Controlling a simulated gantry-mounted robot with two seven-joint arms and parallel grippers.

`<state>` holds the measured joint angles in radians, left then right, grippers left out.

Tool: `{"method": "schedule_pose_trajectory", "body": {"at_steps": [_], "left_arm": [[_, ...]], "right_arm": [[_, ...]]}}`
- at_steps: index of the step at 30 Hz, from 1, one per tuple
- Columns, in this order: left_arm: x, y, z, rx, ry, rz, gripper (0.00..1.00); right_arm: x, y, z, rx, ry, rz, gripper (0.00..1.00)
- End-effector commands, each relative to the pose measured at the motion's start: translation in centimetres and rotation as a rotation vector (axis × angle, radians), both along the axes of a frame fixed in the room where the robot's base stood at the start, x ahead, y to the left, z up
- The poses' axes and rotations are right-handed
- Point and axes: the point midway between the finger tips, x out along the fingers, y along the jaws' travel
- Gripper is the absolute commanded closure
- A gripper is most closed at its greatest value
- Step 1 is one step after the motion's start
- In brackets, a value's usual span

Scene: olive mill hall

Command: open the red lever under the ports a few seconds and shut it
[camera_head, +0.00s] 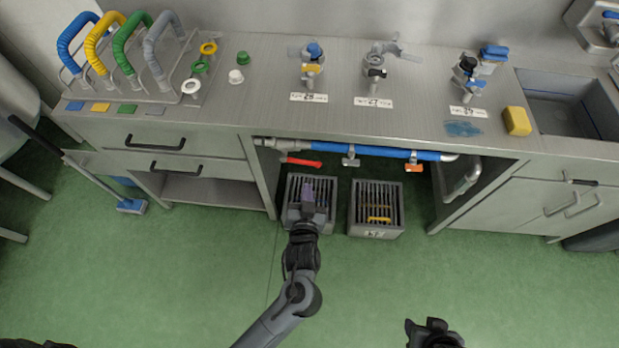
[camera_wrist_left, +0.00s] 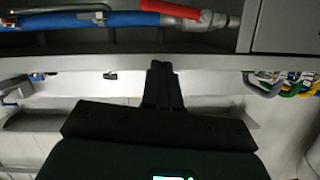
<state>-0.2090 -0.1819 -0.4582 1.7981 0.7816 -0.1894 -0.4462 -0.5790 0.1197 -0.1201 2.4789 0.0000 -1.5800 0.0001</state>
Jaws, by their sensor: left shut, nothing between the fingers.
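The red lever (camera_head: 303,162) shows under the counter, below the left end of the blue pipe (camera_head: 365,151). It lies roughly along the pipe, its left end at a metal fitting. In the left wrist view the red lever (camera_wrist_left: 168,9) is at the top edge, by the blue pipe (camera_wrist_left: 80,19). My left gripper (camera_head: 308,190) is below and in front of the lever, apart from it; its fingers (camera_wrist_left: 162,82) are shut and empty. My right gripper (camera_head: 430,328) is at the bottom edge, away from the counter; its fingers are unclear. Three numbered ports (camera_head: 377,72) stand on the counter.
Two slatted grey crates (camera_head: 376,231) stand on the floor under the counter; my left arm overlaps the left one. Drawers (camera_head: 170,150) stand left of the opening. Coloured hoses (camera_head: 130,45), caps and a yellow sponge (camera_head: 517,121) are on top. The green floor in front is clear.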

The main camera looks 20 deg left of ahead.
Motion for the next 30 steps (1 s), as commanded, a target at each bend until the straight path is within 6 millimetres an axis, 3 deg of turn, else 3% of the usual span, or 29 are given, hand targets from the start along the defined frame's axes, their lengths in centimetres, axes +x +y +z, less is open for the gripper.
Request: {"method": "schedule_pose_trajectory", "body": {"at_steps": [8, 23, 30], "left_arm": [[1.7, 0.5, -0.9, -0.001, -0.011, 0.001, 1.0], [9.6, 3.0, -3.3, 0.0, -0.011, 0.001, 1.0], [10.8, 3.8, -5.8, -0.001, -0.008, 0.001, 1.0]], "right_arm": [[0.1, 0.1, -1.2, 0.003, -0.004, -0.001, 0.55], [0.0, 0.0, -4.1, 0.001, -0.001, -0.001, 0.55], [-0.1, -0.1, -5.3, -0.002, 0.002, 0.002, 0.55]]}}
